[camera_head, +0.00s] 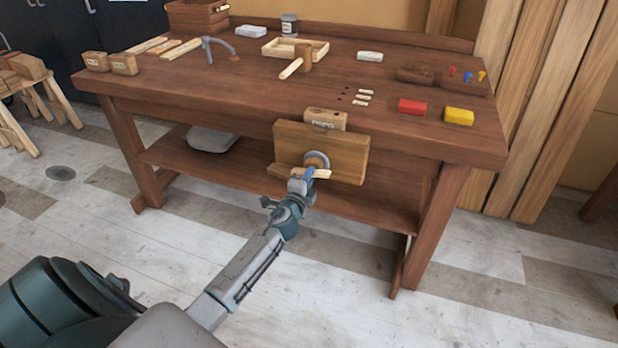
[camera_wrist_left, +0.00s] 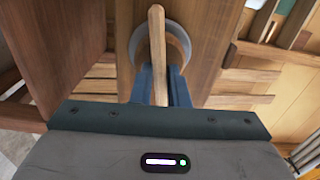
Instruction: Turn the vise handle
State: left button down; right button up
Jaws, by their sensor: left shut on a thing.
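The wooden vise (camera_head: 346,160) is mounted on the front edge of the brown workbench. Its handle (camera_head: 320,173) is a light wooden bar across a round grey hub, lying roughly level in the head view. My left gripper (camera_head: 308,174) is at the hub, shut on the handle. In the left wrist view the handle (camera_wrist_left: 157,50) runs up between the fingers of my left gripper (camera_wrist_left: 160,88), in front of the grey ring of the hub (camera_wrist_left: 178,42). The fingers hide part of the handle and hub. My right gripper is not in view.
On the bench top (camera_head: 210,85) are a mallet (camera_head: 298,62), a wooden tray (camera_head: 318,46), a red block (camera_head: 412,107), a yellow block (camera_head: 459,116) and small wooden blocks (camera_head: 123,64). A lower shelf (camera_head: 255,180) runs beneath. The floor in front is clear.

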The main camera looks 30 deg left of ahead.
pick_arm(q)
jog(key=shift+s+f, duration=0.15)
jog(key=shift+f, duration=0.2)
jog(key=c, duration=1.5)
grip_release()
jog(key=shift+d, duration=0.1)
jog(key=shift+o, duration=0.2)
jog(key=shift+r, duration=0.2)
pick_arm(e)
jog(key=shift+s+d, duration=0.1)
pick_arm(q)
jog(key=shift+s, duration=0.1)
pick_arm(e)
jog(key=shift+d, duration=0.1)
pick_arm(q)
jog(key=b+v, duration=0.1)
jog(key=v, duration=0.9)
jog(key=shift+s, duration=0.3)
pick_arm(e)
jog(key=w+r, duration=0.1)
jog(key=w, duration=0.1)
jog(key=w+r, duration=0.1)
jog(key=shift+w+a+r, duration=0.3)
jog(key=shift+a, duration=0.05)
pick_arm(q)
jog(key=shift+d, duration=0.15)
